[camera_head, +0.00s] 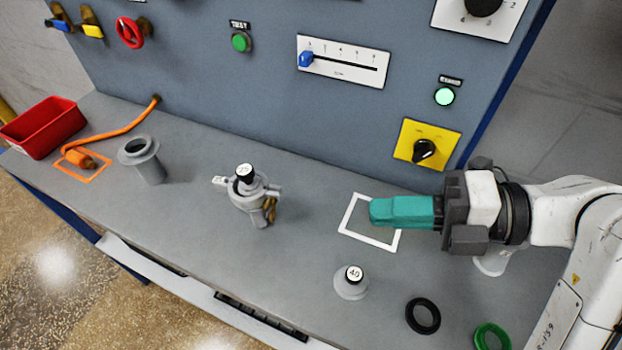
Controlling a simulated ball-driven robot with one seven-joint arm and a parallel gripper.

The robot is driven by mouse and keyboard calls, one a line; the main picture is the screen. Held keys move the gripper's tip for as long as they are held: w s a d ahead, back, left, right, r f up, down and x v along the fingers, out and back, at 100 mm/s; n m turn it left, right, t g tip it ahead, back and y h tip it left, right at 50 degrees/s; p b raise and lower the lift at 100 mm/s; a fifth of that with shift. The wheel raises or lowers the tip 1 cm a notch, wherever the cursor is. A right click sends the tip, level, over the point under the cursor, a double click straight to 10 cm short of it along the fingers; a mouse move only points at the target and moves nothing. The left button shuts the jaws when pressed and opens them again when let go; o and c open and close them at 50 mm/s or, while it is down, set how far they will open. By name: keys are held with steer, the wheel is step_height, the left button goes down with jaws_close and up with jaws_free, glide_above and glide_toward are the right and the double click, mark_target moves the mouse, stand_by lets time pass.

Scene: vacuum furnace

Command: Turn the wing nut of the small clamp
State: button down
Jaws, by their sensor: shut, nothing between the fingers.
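The small clamp (246,197) stands on the grey bench left of the middle, a light metal ring around a fitting with a dark-capped top. Its brass-coloured wing nut (269,208) sticks out on the right side of the clamp. My gripper (373,212) is shut and empty, its teal fingers pointing left above the white square outline on the bench. It is to the right of the wing nut, clearly apart from it, with open bench between. The far side of the clamp is hidden.
A fitting marked 40 (351,283) stands in front of my gripper. A black ring (422,316) and a green ring (491,337) lie at front right. A grey flanged tube (144,160), orange hose (118,130) and red bin (44,127) are left. The control panel (200,80) rises behind.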

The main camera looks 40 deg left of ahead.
mark_target(269, 206)
steer(key=x, duration=0.4)
steer(key=p+x, duration=0.1)
steer(key=x, duration=0.4)
steer(key=p+x, duration=0.1)
steer(key=x, duration=0.3)
steer(key=shift+w+a, duration=0.2)
steer(key=shift+a, duration=0.3)
